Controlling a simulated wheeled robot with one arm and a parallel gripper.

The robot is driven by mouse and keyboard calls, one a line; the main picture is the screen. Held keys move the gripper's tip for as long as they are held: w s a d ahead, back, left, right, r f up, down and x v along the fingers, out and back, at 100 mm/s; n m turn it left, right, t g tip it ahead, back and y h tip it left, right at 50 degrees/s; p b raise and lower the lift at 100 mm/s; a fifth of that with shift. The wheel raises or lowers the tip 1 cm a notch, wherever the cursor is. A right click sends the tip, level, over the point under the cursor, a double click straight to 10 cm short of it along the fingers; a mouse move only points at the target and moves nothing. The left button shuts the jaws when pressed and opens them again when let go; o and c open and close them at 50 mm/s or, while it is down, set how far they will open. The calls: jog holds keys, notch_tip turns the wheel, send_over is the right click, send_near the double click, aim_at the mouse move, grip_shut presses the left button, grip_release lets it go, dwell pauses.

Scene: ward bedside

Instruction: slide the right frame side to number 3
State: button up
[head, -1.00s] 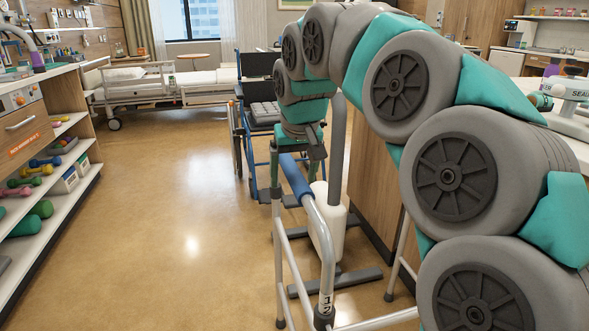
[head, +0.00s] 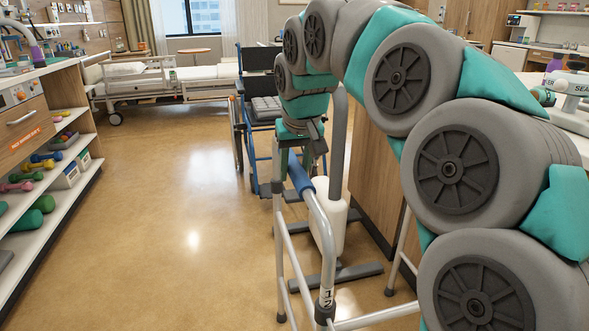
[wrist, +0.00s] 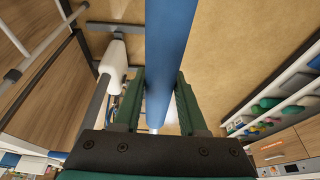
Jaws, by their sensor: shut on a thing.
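The walking frame has a bent grey metal side tube (head: 328,250) with a blue hand grip (head: 299,175) at its far end. The numbers 1 and 2 show on this tube just above a dark collar (head: 325,313); no 3 can be made out. My gripper (head: 306,160) points down over the blue grip. In the wrist view the blue grip (wrist: 167,45) runs between the two green fingers of my gripper (wrist: 160,102), which are shut on it. The fingers hide part of the grip in the head view.
A blue wheelchair (head: 262,110) stands just behind the frame. A shelf with dumbbells (head: 45,157) is at left. The floor between is clear.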

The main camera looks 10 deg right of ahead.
jog(key=shift+r, duration=0.15)
grip_shut()
jog(key=shift+r+p, duration=0.7)
jog(key=shift+r, duration=0.5)
jog(key=o, duration=1.3)
grip_release()
jog(key=shift+f, duration=0.1)
jog(key=shift+p+v, duration=1.4)
jog(key=shift+v, duration=2.15)
jog(key=shift+s+f, duration=0.1)
